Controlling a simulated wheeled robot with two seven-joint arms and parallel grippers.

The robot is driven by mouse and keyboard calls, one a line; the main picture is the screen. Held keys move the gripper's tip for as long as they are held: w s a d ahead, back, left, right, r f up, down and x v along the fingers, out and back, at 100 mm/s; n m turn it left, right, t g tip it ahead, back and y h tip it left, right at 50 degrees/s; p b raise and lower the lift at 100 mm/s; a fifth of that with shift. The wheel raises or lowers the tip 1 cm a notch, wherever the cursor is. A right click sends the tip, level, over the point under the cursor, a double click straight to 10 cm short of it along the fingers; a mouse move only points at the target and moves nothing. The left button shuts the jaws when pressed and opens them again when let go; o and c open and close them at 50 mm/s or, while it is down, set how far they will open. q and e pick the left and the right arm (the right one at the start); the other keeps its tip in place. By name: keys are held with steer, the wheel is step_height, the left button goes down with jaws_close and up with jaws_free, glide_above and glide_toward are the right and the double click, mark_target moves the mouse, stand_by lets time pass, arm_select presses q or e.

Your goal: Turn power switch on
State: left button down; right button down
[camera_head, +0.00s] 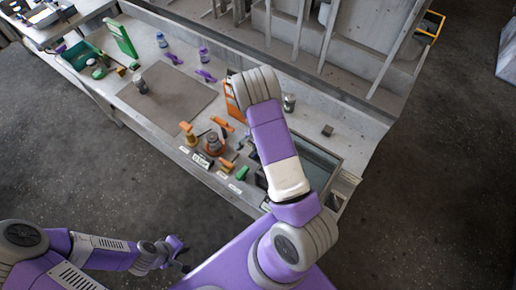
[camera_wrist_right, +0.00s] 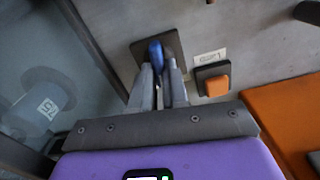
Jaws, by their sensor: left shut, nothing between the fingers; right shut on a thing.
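In the right wrist view, a blue switch lever (camera_wrist_right: 155,53) stands on a dark square plate on a grey panel. My right gripper (camera_wrist_right: 161,75) is shut on the lever, its two grey fingertips on either side of it. An orange square button (camera_wrist_right: 214,83) on a dark base sits just right of the fingers, below a small white label (camera_wrist_right: 209,57). In the head view my right arm hides the right gripper and the switch. My left gripper (camera_head: 181,257) is shut and empty at lower left, away from the bench.
The long grey workbench (camera_head: 135,42) holds a dark mat (camera_head: 165,95), orange-handled tools (camera_head: 188,130), a green tray (camera_head: 80,52) and purple items. An orange panel (camera_head: 232,98) stands beside my right arm. In the right wrist view, a glass pane (camera_wrist_right: 55,45) lies left.

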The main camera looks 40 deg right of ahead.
steer(key=shift+s+m+p, duration=0.1)
steer(key=shift+m+p, duration=0.25)
steer(key=shift+m, duration=1.85)
steer(key=c, duration=1.1)
jaws_free()
steer(key=shift+c, duration=0.2)
steer(key=shift+r, duration=0.1)
step_height(320, 180, up, 7)
steer(key=shift+r+p, duration=0.2)
steer(key=shift+p, duration=0.3)
